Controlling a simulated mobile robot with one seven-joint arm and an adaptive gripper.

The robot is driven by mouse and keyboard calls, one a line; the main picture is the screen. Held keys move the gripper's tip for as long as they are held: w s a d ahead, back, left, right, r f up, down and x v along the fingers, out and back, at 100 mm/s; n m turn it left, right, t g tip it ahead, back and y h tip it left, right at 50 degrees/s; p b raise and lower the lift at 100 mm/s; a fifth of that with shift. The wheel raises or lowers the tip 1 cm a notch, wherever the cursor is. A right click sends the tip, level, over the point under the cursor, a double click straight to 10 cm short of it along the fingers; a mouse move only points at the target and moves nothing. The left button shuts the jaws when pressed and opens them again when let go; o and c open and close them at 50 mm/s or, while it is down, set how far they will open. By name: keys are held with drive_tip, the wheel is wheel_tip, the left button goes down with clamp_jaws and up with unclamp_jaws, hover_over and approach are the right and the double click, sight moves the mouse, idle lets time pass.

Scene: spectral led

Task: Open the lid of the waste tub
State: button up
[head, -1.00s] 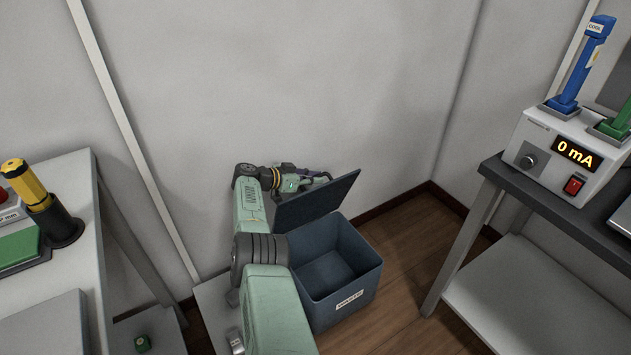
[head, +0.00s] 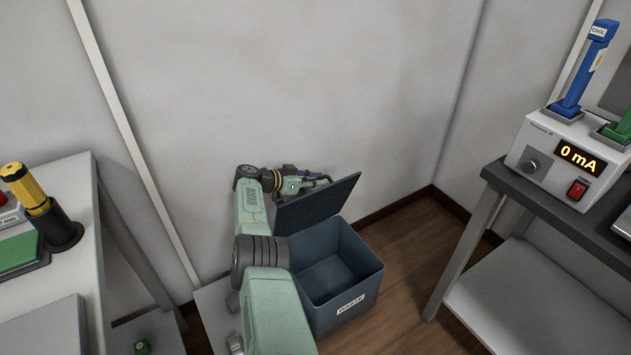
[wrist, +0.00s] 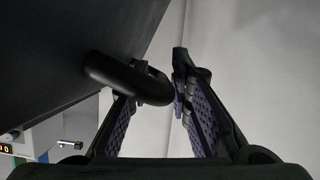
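The waste tub (head: 350,312) is a dark blue open box with a white label, on the wooden floor in the head view. Its lid (head: 318,204) stands raised and tilted up at the tub's left rear, and the empty-looking inside shows. My gripper (head: 318,182) is at the lid's far side, partly hidden by it. In the wrist view the lid (wrist: 70,45) fills the upper left. Its dark looped handle (wrist: 120,84) lies between the purple-padded fingers of my gripper (wrist: 160,82), one finger passing inside the loop.
A wall stands close behind the tub. A grey table (head: 560,193) at right carries a meter box (head: 540,150) reading 0 mA. A white table (head: 75,175) at left holds a yellow-black tool (head: 28,188). Bare floor (head: 420,240) lies right of the tub.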

drive_tip(key=shift+a, duration=0.15)
drive_tip(key=shift+s+a+r, duration=0.1)
drive_tip(key=shift+s+a, duration=0.15)
drive_tip(key=shift+a, duration=0.25)
drive_tip(key=v, duration=1)
drive_tip(key=shift+s+r, duration=0.3)
drive_tip(key=shift+a, duration=0.1)
